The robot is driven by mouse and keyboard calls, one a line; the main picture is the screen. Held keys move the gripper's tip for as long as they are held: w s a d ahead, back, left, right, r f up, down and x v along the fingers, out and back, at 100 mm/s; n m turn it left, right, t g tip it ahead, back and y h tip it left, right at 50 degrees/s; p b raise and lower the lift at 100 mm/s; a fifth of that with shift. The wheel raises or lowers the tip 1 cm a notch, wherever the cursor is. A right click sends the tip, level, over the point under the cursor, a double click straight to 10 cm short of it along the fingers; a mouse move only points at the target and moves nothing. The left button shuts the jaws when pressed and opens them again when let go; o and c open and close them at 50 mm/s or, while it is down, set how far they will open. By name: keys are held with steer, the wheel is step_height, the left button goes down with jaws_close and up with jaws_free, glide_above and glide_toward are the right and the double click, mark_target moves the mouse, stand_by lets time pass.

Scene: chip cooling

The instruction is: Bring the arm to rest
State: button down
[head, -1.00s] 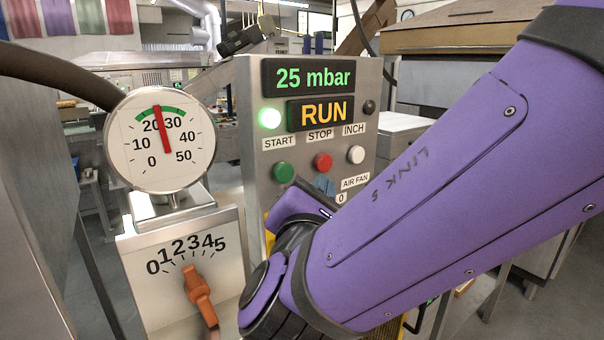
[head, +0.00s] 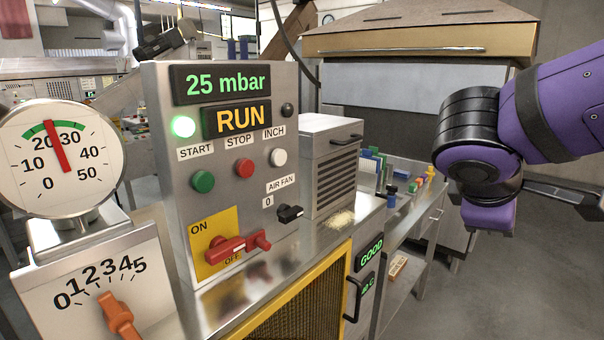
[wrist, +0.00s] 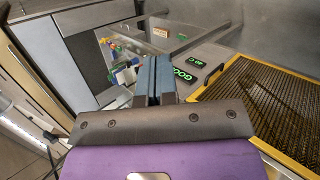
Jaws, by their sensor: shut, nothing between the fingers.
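My purple arm (head: 555,110) reaches in from the right edge of the head view, with its dark ringed joint over the floor to the right of the control panel. In the wrist view my gripper (wrist: 153,80) shows its two blue-grey fingers together with nothing between them. The fingers are apart from the bench and from everything around them.
The control panel (head: 225,155) reads 25 mbar and RUN, with a green lamp lit. A pressure gauge (head: 62,158) and an orange dial knob (head: 120,320) stand at left. A yellow-framed mesh (head: 305,300) fronts the bench. Open floor (head: 500,290) lies at lower right.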

steer(key=s+d+m+y, duration=0.3)
steer(key=s+m+y, duration=0.4)
steer(key=m, duration=0.3)
steer(key=shift+s+d+r+m, duration=0.2)
steer(key=shift+s+r+m, duration=0.1)
steer(key=shift+s, duration=0.45)
steer(key=shift+a+f, duration=0.1)
stand_by(3.5)
